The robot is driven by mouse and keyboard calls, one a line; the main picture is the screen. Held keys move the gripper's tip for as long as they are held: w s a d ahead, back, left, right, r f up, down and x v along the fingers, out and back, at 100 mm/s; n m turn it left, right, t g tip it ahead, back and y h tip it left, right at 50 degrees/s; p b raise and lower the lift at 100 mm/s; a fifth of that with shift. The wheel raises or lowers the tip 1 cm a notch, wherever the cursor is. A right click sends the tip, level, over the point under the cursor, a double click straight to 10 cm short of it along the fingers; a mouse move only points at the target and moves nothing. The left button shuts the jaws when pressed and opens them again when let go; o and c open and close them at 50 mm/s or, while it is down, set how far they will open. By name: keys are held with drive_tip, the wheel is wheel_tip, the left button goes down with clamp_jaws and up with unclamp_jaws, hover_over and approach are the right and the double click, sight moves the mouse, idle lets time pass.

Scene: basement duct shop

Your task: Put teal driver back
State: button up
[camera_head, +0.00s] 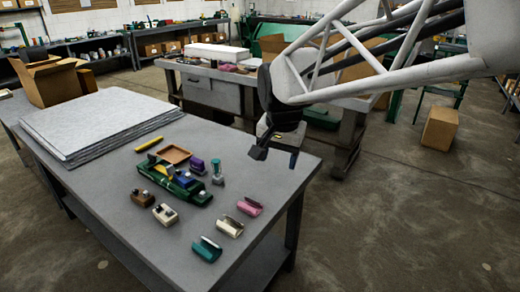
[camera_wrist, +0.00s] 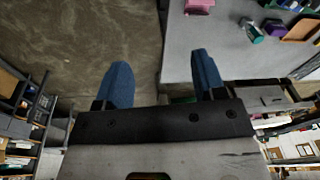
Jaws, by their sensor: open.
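A small teal and grey piece (camera_head: 217,172), which looks like the teal driver, stands on the grey table, right of a purple piece (camera_head: 197,167). It also shows near the top right of the wrist view (camera_wrist: 251,32). A long green rack (camera_head: 174,184) with several small pieces in it lies left of it. A teal open-topped block (camera_head: 207,249) sits near the front edge. My gripper (camera_head: 275,156) is open and empty, in the air by the table's right corner, apart from every piece. Its two blue fingers show spread in the wrist view (camera_wrist: 161,66).
Cream (camera_head: 229,227) and pink (camera_head: 249,206) blocks line the right side of the table (camera_head: 115,190). Brown (camera_head: 143,197) and cream (camera_head: 165,214) blocks, an orange-brown tray (camera_head: 174,154) and a yellow bar (camera_head: 149,144) lie around the rack. Grey sheets (camera_head: 95,122) fill the back left.

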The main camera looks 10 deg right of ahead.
drive_tip(key=s+d+f+n, duration=0.1)
drive_tip(key=s+f+n, duration=0.1)
drive_tip(key=s, duration=0.7)
drive_tip(key=s+d+f+n, duration=0.2)
drive_tip(key=s+n, duration=0.2)
drive_tip(key=s, duration=0.6)
drive_tip(key=shift+d+f+t, duration=0.25)
drive_tip(key=shift+d+t, duration=0.05)
drive_tip(key=shift+t, duration=0.1)
